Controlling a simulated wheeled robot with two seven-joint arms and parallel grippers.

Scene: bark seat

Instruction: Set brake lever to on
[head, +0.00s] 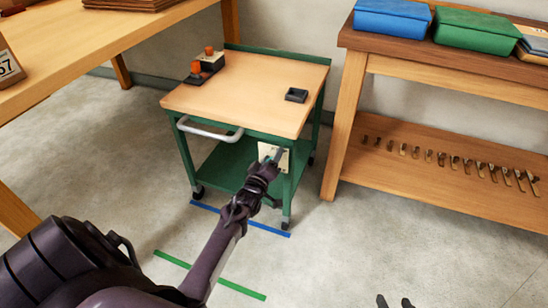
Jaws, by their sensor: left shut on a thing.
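A green trolley with a wooden top (245,90) stands on the floor ahead. A cream plate (284,163) is on its near side, by the right front leg. A small grey lever (279,154), seemingly the brake lever, shows at this plate, largely hidden by my gripper. My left gripper (270,164) reaches to the plate and is shut on the brake lever. The lever's setting and any marks on the plate are too small to read. My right gripper (395,302) shows only as two dark fingertips, apart and empty, at the bottom edge.
The trolley has a pale handle (210,132), with orange-knobbed blocks (205,67) and a dark tray (296,95) on top. Blue tape (262,228) and green tape (240,290) mark the floor. A bench (420,60) stands right, a table (70,45) left.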

